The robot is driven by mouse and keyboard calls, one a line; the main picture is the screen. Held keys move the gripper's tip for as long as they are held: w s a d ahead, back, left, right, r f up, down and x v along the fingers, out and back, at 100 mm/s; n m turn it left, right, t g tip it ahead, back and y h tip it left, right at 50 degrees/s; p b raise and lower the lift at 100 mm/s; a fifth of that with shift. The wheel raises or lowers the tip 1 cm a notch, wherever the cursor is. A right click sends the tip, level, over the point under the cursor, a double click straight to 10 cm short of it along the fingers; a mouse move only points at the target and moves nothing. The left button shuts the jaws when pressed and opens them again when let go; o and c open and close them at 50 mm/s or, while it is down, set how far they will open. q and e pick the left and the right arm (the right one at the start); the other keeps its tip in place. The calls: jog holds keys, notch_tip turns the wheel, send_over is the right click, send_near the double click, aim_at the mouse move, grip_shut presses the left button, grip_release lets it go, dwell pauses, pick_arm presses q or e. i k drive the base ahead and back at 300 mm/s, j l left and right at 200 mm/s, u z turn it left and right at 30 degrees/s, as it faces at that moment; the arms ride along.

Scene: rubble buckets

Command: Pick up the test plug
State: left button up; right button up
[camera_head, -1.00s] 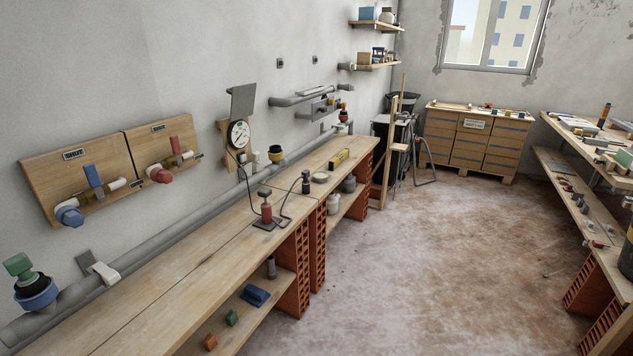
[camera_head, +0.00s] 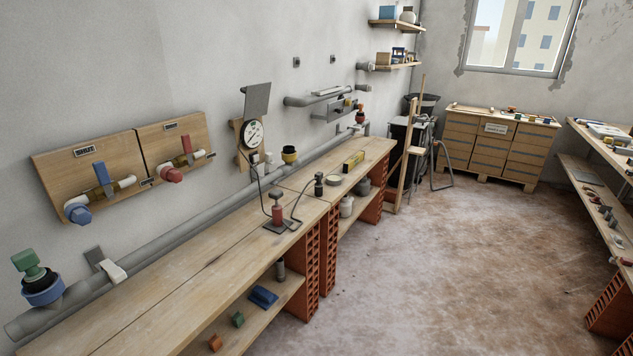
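A plug-like piece with a green handle (camera_head: 29,267) and black body sits upright in a blue collar (camera_head: 43,291) on the grey pipe, at the far left. A similar piece with a red top (camera_head: 360,115) stands at the pipe's far end. I cannot tell for certain which of these is the test plug. A black and yellow fitting (camera_head: 290,155) sits on the pipe between them. Neither of my grippers is in view.
A long wooden bench (camera_head: 222,262) on red hollow bricks runs along the left wall. Crates (camera_head: 500,145) stand at the back. The floor (camera_head: 440,255) between the benches is clear.

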aim_at(318, 186)
jog(key=i+l+u, duration=0.15)
jog(key=i+l, duration=0.4)
jog(key=i+l+u, duration=0.15)
jog(key=i+l, duration=0.35)
jog(key=l, duration=0.15)
jog(key=i+l+u, duration=0.4)
jog(key=i+l, duration=0.2)
jog(key=i+l+u, duration=0.2)
jog(key=l, duration=0.2)
jog(key=i+l+u, duration=0.15)
jog(key=i+l, duration=0.15)
jog(key=i+l+u, duration=0.2)
jog(key=l, duration=0.35)
